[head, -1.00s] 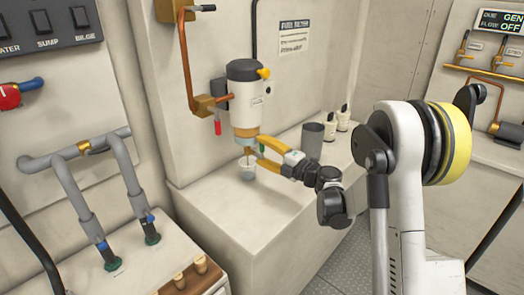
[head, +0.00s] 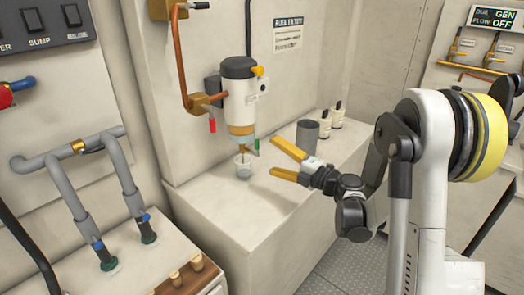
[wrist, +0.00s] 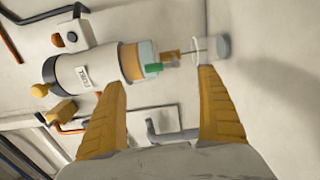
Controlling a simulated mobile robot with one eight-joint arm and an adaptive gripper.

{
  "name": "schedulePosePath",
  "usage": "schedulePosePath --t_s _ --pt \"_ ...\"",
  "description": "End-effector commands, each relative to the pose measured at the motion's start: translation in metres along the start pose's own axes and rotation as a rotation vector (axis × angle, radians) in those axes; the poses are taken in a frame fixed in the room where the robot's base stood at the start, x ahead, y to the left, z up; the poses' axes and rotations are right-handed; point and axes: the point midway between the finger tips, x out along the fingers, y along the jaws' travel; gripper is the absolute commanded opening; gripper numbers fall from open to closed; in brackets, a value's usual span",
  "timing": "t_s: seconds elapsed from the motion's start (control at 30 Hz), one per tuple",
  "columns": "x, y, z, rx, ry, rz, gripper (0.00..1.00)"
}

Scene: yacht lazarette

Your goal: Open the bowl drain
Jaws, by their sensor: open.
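The fuel filter (head: 240,95) is a white cylinder with a black cap on the wall. Its amber bowl (head: 241,130) is at the bottom, with a small brass drain (wrist: 172,57) below. A small clear cup (head: 243,168) stands under the drain. A thin dark line runs from drain to cup; I cannot tell if it is liquid. My gripper (head: 274,157) is open and empty, right of the drain, its yellow fingers apart from the handle.
A grey cylinder (head: 307,137) and two white bottles (head: 330,118) stand on the ledge behind my gripper. The ledge (head: 220,205) in front of the cup is clear.

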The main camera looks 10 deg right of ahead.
Motion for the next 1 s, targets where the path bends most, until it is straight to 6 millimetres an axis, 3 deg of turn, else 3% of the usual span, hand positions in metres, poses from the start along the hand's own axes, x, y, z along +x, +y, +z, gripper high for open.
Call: schedulePosePath --t_s 0.1,0.3,0.77,0.87,1.0 --pt "-0.023 0.000 0.001 0.000 -0.002 0.000 0.86" --pt "-0.041 0.000 0.000 0.000 0.000 0.000 0.86" --pt "-0.042 0.002 0.000 0.002 -0.002 0.003 0.86" --pt "-0.040 0.022 0.003 0.023 -0.041 0.035 0.86" --pt "-0.041 0.091 0.019 0.133 -0.202 0.155 0.86"
